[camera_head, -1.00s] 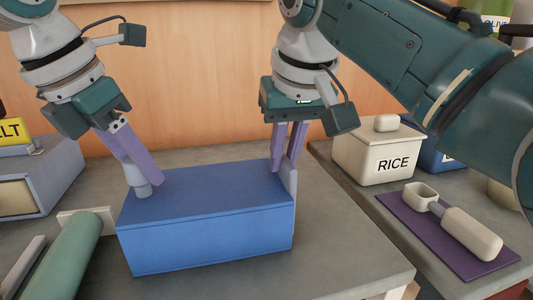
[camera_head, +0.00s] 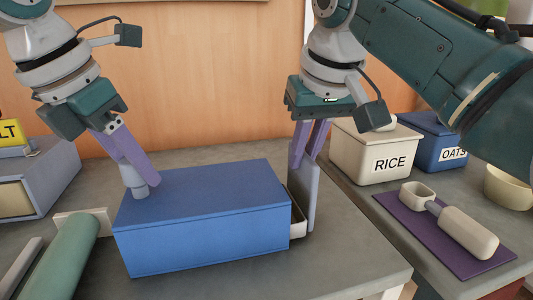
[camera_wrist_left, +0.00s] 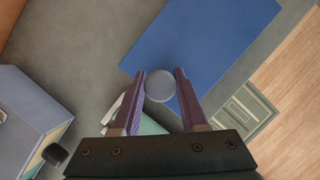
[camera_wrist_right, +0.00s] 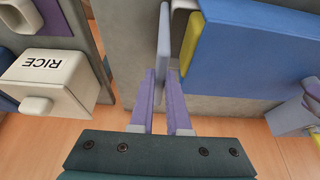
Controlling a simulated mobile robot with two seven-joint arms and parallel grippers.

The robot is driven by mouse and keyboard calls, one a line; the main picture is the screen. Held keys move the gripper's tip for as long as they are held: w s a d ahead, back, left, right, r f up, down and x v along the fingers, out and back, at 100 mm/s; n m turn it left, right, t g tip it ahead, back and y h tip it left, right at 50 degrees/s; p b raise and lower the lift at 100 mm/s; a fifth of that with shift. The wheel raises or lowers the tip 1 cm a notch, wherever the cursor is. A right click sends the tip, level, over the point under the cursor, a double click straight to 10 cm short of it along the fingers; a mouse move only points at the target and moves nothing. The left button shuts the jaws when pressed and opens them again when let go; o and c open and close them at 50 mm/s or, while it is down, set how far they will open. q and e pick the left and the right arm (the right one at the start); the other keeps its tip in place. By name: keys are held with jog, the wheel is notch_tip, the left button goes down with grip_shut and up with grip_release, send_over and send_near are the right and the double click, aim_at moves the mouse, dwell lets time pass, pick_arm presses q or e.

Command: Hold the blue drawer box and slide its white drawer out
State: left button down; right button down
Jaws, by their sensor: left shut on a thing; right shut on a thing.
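The blue drawer box (camera_head: 205,225) lies on the grey table in the head view. My left gripper (camera_head: 139,185) is shut on the grey round knob (camera_head: 137,192) on its top, near the left end; the knob also shows between the fingers in the left wrist view (camera_wrist_left: 160,86). The white drawer (camera_head: 298,218) stands partly out of the box's right end, its grey front panel (camera_head: 312,200) apart from the box. My right gripper (camera_head: 305,165) is shut on the top of this front panel, seen edge-on in the right wrist view (camera_wrist_right: 163,50). Most of the drawer is inside the box.
A white RICE box (camera_head: 375,155) and a blue OATS box (camera_head: 435,140) stand at the right. A scoop (camera_head: 465,230) lies on a purple mat (camera_head: 400,226). A green roller (camera_head: 68,255) lies left of the blue box. The table right of the drawer is clear.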

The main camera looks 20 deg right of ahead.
jog(key=d, duration=0.8)
jog(key=c, duration=0.9)
grip_release()
jog(key=shift+r, duration=0.1)
jog(key=shift+v, duration=5.95)
